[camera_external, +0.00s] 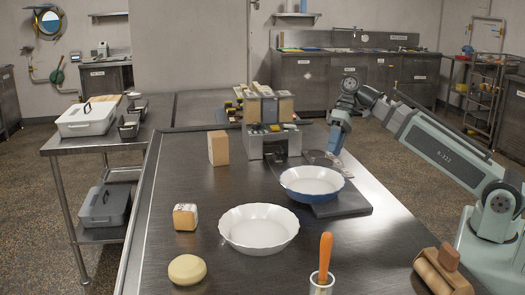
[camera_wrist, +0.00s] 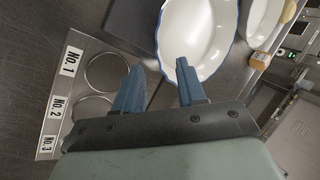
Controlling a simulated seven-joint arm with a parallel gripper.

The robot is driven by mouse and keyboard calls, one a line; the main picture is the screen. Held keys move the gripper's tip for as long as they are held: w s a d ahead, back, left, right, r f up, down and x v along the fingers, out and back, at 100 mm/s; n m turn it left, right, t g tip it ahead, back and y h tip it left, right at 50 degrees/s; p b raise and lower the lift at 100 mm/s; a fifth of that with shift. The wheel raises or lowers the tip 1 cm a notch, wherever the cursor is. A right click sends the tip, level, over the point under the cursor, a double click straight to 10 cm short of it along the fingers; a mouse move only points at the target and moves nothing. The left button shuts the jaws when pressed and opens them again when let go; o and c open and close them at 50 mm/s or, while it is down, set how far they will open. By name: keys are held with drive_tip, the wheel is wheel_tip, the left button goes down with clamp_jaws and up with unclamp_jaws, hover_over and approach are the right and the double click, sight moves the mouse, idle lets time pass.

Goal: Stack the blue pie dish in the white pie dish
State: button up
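The blue pie dish (camera_external: 312,190), blue outside and white inside, sits upright on a dark flat board on the metal table. In the wrist view its white inside with a blue rim (camera_wrist: 195,35) shows at top centre. The white pie dish (camera_external: 259,230), with a wavy rim, stands empty on the bare table to the front left of it. Part of the white dish (camera_wrist: 262,20) shows at upper right in the wrist view. My gripper (camera_wrist: 161,62) is open and empty, its two fingers apart near the blue dish's rim. In the external view my gripper (camera_external: 335,146) is just behind that dish.
A grey rack (camera_external: 268,142) stands behind. A wrapped block (camera_external: 185,217), dough round (camera_external: 187,269), orange-handled tool (camera_external: 325,258) and wooden roller (camera_external: 443,270) surround the white dish.

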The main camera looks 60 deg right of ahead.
drive_tip(key=shift+w, duration=0.1)
drive_tip(key=n+y, duration=0.4)
drive_tip(key=n, duration=0.6)
approach(297, 169)
drive_tip(key=shift+t, duration=0.4)
drive_tip(key=x, duration=1)
drive_tip(key=shift+s+f, duration=0.2)
drive_tip(key=shift+s, duration=0.15)
drive_tip(key=shift+c, duration=0.2)
clamp_jaws()
drive_tip(key=shift+r, duration=0.1)
